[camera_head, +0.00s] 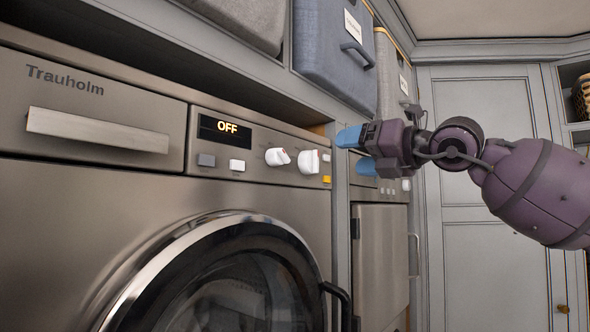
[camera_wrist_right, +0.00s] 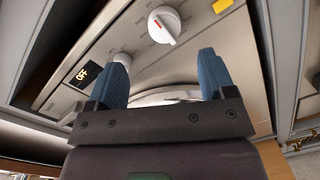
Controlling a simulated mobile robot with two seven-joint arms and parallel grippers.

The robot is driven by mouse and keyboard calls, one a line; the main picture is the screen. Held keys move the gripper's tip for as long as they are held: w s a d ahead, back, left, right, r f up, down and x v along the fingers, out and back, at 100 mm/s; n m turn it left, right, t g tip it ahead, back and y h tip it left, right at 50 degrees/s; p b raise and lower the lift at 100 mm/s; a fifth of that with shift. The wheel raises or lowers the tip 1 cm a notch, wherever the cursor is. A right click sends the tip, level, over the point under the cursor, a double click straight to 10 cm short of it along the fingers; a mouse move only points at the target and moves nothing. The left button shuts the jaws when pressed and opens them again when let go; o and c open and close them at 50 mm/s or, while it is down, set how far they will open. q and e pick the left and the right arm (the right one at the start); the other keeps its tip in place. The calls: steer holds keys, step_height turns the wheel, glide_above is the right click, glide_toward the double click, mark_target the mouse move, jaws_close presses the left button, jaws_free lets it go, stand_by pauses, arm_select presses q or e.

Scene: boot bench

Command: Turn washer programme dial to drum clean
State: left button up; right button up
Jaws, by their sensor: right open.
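The washer (camera_head: 90,210) has a front panel with two white dials. The left dial (camera_head: 277,156) and the right dial (camera_head: 308,161) sit right of a dark display (camera_head: 226,129) reading OFF. I cannot tell from labels which is the programme dial. In the right wrist view the right dial (camera_wrist_right: 165,25) shows a red mark, and the other dial (camera_wrist_right: 122,58) is partly hidden by a finger. My right gripper (camera_head: 357,152) is open and empty, with blue fingertips, right of the dials and apart from them. My left gripper is not in view.
A second appliance (camera_head: 380,255) stands right of the washer, partly behind my right gripper. Small buttons and a yellow button (camera_head: 326,180) lie near the dials. Fabric bins (camera_head: 335,50) sit on the shelf above. A handle sticks out by the round door (camera_head: 215,285).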

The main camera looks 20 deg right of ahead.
mark_target(318, 160)
steer(key=shift+m+h, duration=0.5)
steer(key=shift+m, duration=0.3)
steer(key=p+x, duration=0.1)
steer(key=x, duration=0.7)
steer(key=shift+p, duration=0.35)
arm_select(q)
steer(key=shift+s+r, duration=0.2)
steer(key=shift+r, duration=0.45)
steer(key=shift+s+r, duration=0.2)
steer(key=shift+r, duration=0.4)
arm_select(e)
steer(key=shift+w+a, duration=0.35)
steer(key=shift+w, duration=0.15)
steer(key=c, duration=0.9)
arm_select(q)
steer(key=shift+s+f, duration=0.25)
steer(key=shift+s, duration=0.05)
